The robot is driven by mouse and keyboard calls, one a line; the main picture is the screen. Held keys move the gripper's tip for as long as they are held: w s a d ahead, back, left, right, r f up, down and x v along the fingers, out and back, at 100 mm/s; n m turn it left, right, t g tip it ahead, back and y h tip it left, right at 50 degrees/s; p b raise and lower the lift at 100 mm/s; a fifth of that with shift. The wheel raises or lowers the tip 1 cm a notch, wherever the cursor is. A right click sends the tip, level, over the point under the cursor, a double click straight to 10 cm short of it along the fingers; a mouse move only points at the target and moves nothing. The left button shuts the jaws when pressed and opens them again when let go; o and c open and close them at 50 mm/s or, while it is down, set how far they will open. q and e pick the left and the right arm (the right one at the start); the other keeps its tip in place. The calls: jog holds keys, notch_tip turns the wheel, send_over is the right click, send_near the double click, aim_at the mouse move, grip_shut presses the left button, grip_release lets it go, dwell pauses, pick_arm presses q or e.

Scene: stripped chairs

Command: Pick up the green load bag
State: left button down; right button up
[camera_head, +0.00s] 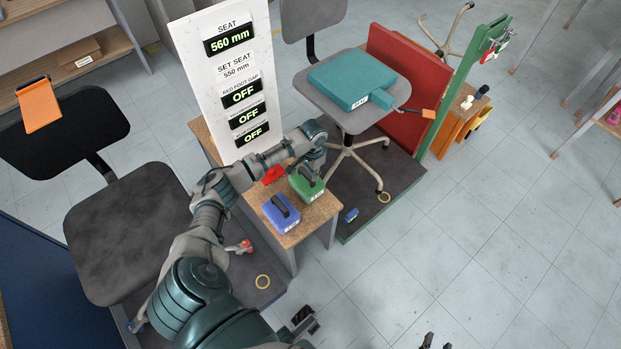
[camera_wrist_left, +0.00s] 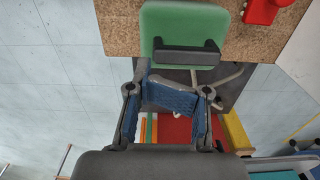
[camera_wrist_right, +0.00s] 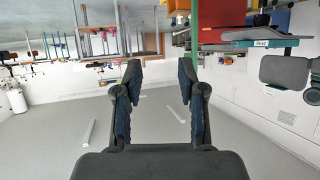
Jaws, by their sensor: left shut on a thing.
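The green load bag (camera_head: 303,187) stands on the small cork-topped table, beside a blue bag. In the left wrist view the green bag (camera_wrist_left: 190,20) shows its dark handle (camera_wrist_left: 187,55) right in front of the fingers. My left gripper (camera_head: 312,176) is over the green bag, with its fingers down at the handle. It is shut on the green bag; the exact contact at the handle is partly hidden. My right gripper (camera_wrist_right: 158,80) is open and empty, pointing across the room, away from the table.
The blue bag (camera_head: 282,214) and a red object (camera_head: 273,175) share the cork table (camera_head: 322,208). A white sign board (camera_head: 222,70) rises behind it. A grey chair with a teal cushion (camera_head: 352,78) stands behind right. A black chair (camera_head: 125,230) is at left.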

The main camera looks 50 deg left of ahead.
pick_arm(q)
jog(key=r, duration=0.2)
jog(key=r+p, duration=0.1)
jog(key=shift+d+r, duration=0.25)
jog(key=shift+r, duration=0.1)
jog(key=shift+a+r, duration=0.15)
jog(key=shift+r, duration=0.5)
pick_arm(e)
jog(key=shift+s+d+f+g+h, duration=0.15)
jog(key=shift+s+d+f+g, duration=0.15)
jog(key=shift+s+f+g, duration=0.35)
jog(key=shift+s+d+f+g+h, duration=0.25)
jog(key=shift+s+f+g, duration=0.25)
jog(key=shift+s, duration=0.2)
jog(key=shift+s+d+f+g+h, duration=0.1)
jog(key=shift+s+d+f+g, duration=0.2)
jog(key=shift+s+f+g, duration=0.35)
jog(key=shift+r, duration=0.1)
pick_arm(q)
jog(key=shift+c, duration=1.9)
grip_release()
jog(key=shift+r, duration=0.1)
